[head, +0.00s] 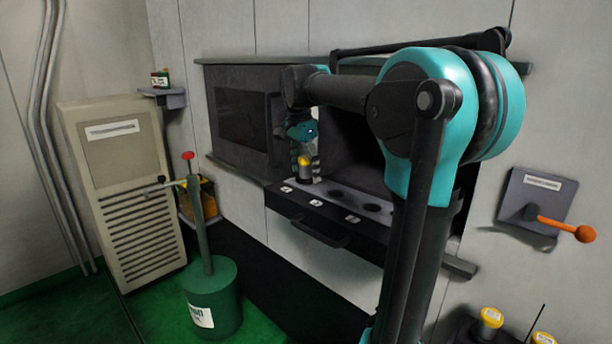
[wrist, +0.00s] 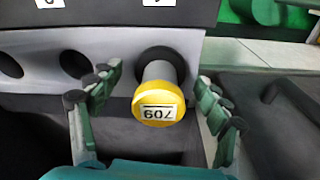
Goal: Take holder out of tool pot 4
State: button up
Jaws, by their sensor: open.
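The holder, with a yellow cap (wrist: 158,103) bearing a white number label and a grey shank (wrist: 160,71), stands in a dark round pot of the tool drawer in the wrist view. The pot's label plate is cut off at the top edge. My gripper (wrist: 158,108) is open, with one finger on each side of the cap and a visible gap to both. In the head view my gripper (head: 304,150) hangs over the left end of the drawer (head: 312,220), with the yellow cap (head: 305,161) just below it. The holder's lower end is hidden in the pot.
Other pots in the drawer (head: 371,208) look empty. A dark cabinet opening lies behind the drawer. A green canister (head: 213,295) with a red-knobbed rod stands left. An orange lever (head: 565,226) is on the wall, and yellow-capped items (head: 491,317) stand lower right.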

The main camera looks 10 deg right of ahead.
jog(key=shift+f, duration=0.25)
jog(key=c, duration=1.6)
jog(key=shift+c, duration=0.2)
jog(key=shift+r, duration=0.2)
